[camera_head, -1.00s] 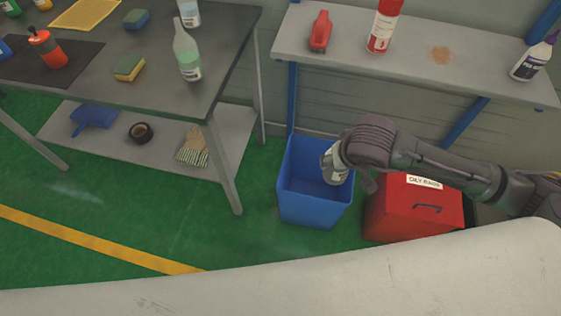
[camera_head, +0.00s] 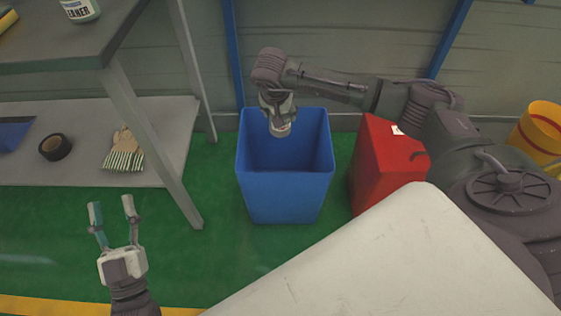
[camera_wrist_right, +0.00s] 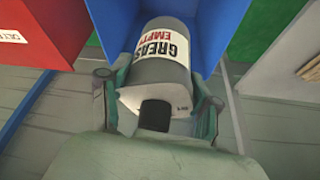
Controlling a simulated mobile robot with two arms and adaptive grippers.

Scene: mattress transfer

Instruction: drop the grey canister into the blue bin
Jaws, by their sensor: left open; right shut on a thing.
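The blue bin (camera_head: 286,190) stands on the green floor, open at the top. My right gripper (camera_head: 277,104) reaches over it from the right and is shut on the grey canister (camera_head: 281,128). The canister shows at the bin's mouth, near its back side; its exact height against the rim is hard to tell. In the right wrist view the canister (camera_wrist_right: 163,77) lies between my right gripper's fingers (camera_wrist_right: 157,98), its label reading "GREAS… EMPTY", with blue bin walls (camera_wrist_right: 221,32) around its far end. My left gripper (camera_head: 112,205) is open and empty, left of the bin.
A grey table (camera_head: 65,38) with a lower shelf (camera_head: 75,174) is on the left; the shelf holds black tape (camera_head: 55,147) and striped gloves (camera_head: 124,151). A yellow bucket (camera_head: 540,138) is far right.

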